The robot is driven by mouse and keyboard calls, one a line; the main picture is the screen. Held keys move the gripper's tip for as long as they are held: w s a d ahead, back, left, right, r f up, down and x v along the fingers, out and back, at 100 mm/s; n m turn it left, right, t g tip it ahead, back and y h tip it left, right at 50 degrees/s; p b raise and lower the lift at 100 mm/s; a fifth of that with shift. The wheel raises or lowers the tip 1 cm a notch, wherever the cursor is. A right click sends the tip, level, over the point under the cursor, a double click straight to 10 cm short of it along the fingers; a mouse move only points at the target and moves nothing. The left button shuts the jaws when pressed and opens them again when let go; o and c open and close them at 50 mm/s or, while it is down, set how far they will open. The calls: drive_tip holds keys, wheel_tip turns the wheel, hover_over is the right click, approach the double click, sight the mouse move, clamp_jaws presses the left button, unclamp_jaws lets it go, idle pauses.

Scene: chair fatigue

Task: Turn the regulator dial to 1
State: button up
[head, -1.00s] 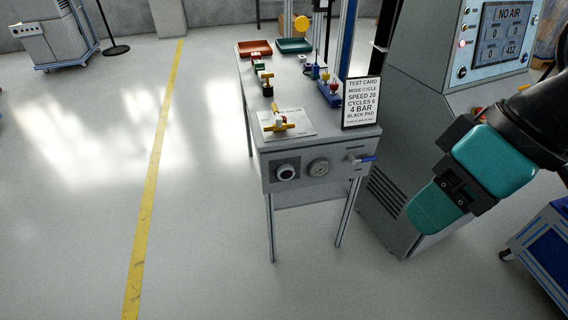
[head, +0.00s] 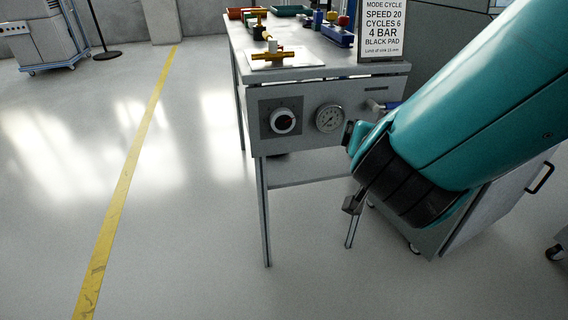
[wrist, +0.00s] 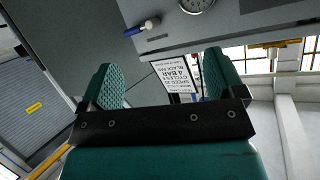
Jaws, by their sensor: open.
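The regulator dial (head: 283,121) is a round pale knob with a dark centre on a dark square plate, at the left of the bench's front panel. Its setting is too small to read. It is not visible in the wrist view. A round pressure gauge (head: 329,118) sits right of it, cut off at the top of the wrist view (wrist: 196,4). My gripper (wrist: 163,78) shows two teal fingers wide apart with nothing between them. In the head view my arm largely hides it, to the right of the dial and apart from it.
A blue-handled valve (head: 381,105) sticks out at the panel's right, also in the wrist view (wrist: 142,28). A test card (head: 382,30) stands above it. A brass fitting (head: 272,54) lies on the bench top. Floor left of the bench is clear.

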drive_tip(key=a+f+n+t+y+b, duration=0.2)
drive_tip(key=a+f+t+y+b, duration=0.1)
drive_tip(key=a+f+b, duration=0.25)
drive_tip(key=n+t+y+b, duration=0.1)
drive_tip(key=n+y+b, duration=0.1)
drive_tip(key=y, duration=0.1)
approach(284, 123)
drive_tip(key=p+x, duration=0.6)
drive_tip(key=x, duration=0.2)
drive_tip(key=shift+r, duration=0.1)
drive_tip(key=shift+w+a, duration=0.25)
drive_tip(key=shift+w, duration=0.4)
drive_tip(key=c, duration=0.9)
